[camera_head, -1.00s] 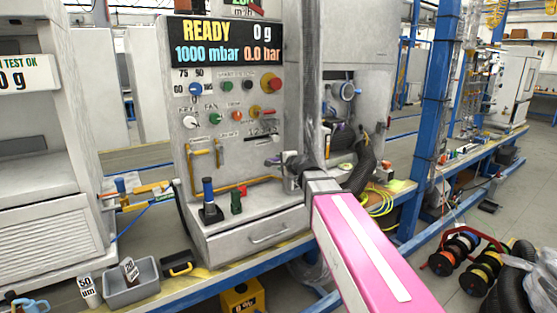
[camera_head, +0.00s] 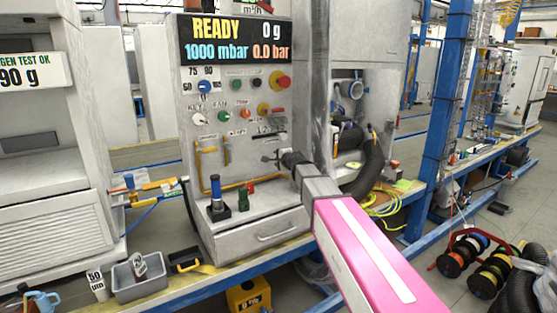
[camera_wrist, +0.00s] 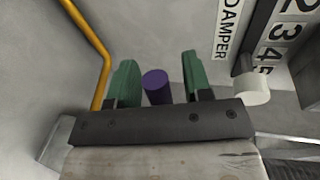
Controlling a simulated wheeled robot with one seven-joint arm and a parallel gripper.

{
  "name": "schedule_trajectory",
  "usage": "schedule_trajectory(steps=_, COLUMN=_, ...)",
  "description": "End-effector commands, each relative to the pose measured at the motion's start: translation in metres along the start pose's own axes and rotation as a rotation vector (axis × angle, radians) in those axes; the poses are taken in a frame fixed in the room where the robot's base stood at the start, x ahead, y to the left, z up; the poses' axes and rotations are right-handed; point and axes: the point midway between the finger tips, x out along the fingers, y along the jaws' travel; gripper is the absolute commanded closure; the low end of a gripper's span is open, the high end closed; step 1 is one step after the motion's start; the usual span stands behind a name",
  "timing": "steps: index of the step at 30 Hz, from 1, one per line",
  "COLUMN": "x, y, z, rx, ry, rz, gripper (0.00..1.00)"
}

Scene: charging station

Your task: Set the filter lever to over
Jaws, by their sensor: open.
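In the wrist view, a purple cylindrical handle (camera_wrist: 157,86) stands between the two green fingers of my gripper (camera_wrist: 157,75). The fingers are apart, with a gap on each side of the handle. No "filter" or "over" marking is readable, so I cannot tell whether this handle is the filter lever. In the head view, my gripper (camera_head: 270,157) is at the lower right of the station's front panel (camera_head: 232,135). There, the gripper and wrist hide the handle.
A white knob (camera_wrist: 251,88) is right of the fingers, near a DAMPER label (camera_wrist: 229,28) and a number scale. A yellow pipe (camera_wrist: 96,40) is left. A blue-topped handle (camera_head: 217,190) and a green-and-red part stand on the ledge below. A black hose (camera_head: 374,168) hangs right.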

Motion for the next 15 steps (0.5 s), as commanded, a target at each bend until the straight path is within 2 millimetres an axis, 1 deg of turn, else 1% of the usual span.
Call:
schedule_trajectory(steps=2, x=-0.0004, y=0.0, z=0.0001, rx=0.0, ry=0.0, rz=0.0, gripper=0.55)
schedule_trajectory(steps=3, x=-0.0004, y=-0.0001, z=0.0001, rx=0.0, ry=0.0, rz=0.0, gripper=0.61)
schedule_trajectory(steps=5, x=-0.0004, y=0.0, z=0.0001, rx=0.0, ry=0.0, rz=0.0, gripper=0.81)
schedule_trajectory(steps=6, x=-0.0005, y=-0.0001, z=0.0001, rx=0.0, ry=0.0, rz=0.0, gripper=0.94)
schedule_trajectory(steps=7, x=-0.0005, y=0.0, z=0.0002, rx=0.0, ry=0.0, rz=0.0, gripper=1.0)
schedule_trajectory(steps=15, x=-0.0033, y=0.0016, z=-0.0001, rx=-0.005, ry=-0.026, rz=0.005, gripper=1.0)
